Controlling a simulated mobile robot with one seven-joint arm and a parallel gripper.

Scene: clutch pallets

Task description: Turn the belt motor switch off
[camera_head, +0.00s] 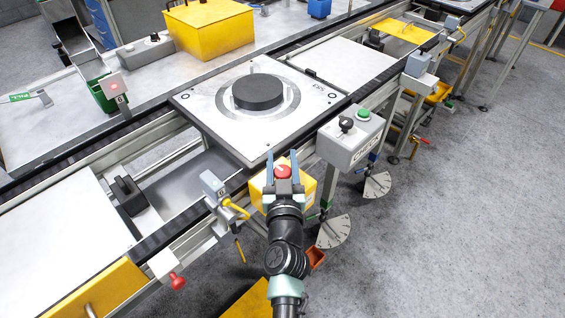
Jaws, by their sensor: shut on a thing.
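A grey control box (350,140) hangs on the near side of the conveyor. It carries a black rotary switch (346,124) and a green button (363,114); the lettering on its front is too small to read surely. Left of it is a yellow box (257,188) with a red mushroom button (283,171) on top. My gripper (283,164) is over the yellow box, its two fingers on either side of the red button and shut on it. My gripper is apart from the black switch, to its left. My wrist hides part of the yellow box.
A pallet (225,130) with a black disc (258,92) sits on the conveyor behind my gripper. A yellow-handled lever (236,208) is close on the left. A red knob (177,280) sticks out at lower left. Grey floor (450,230) is clear at right.

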